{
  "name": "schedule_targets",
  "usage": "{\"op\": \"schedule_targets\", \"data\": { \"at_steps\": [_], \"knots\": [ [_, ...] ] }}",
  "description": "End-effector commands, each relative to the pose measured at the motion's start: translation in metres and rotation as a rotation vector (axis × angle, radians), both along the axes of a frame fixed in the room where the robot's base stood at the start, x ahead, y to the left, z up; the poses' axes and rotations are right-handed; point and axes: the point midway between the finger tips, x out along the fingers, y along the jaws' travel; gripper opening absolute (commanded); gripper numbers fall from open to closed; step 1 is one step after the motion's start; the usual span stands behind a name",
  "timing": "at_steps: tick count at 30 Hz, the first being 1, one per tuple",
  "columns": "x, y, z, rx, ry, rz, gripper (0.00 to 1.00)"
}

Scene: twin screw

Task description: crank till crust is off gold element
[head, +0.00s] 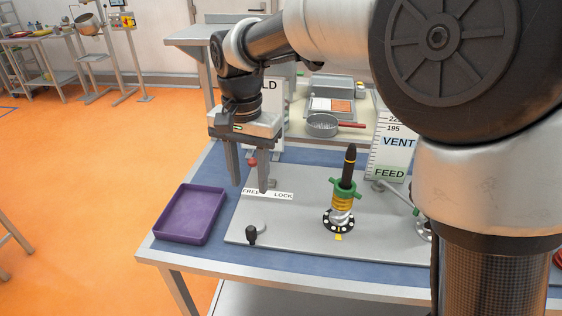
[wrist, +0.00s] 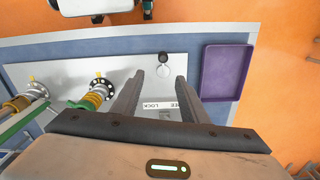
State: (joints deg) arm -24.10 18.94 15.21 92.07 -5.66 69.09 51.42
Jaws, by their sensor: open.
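A screw post (head: 349,165) with a dark top stands on the grey plate. A green handled collar (head: 346,188) sits around it, with a gold ringed element (head: 343,203) just below. In the wrist view the gold element (wrist: 89,103) is left of my fingers. A second screw (head: 424,232) is mostly hidden behind my arm; its gold part shows in the wrist view (wrist: 18,103). I cannot make out a crust or a crank for certain. My gripper (head: 250,187) is open and empty, pointing down above the plate's left part, left of the post.
A purple tray (head: 161,232) lies at the table's left end. A black knob (head: 252,235) stands at the plate's front, near a FREE/LOCK label (head: 268,194). A red ball (head: 252,162) shows between my fingers. A VENT/FEED scale board (head: 391,150) stands behind the screws.

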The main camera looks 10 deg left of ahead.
Motion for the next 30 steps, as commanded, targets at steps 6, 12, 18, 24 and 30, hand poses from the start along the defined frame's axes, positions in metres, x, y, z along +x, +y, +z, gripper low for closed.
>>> {"op": "schedule_targets", "data": {
  "at_steps": [6,12,18,24,30],
  "knots": [
    [0.000,0.010,-0.020,-0.003,0.016,-0.010,0.40],
    [-0.001,0.009,-0.059,-0.005,0.017,-0.009,0.40],
    [-0.001,0.009,-0.103,-0.004,0.018,-0.009,0.40],
    [-0.001,0.009,-0.144,-0.004,0.017,-0.009,0.40],
    [0.000,0.009,-0.172,-0.002,0.015,-0.008,0.40]
  ]
}}
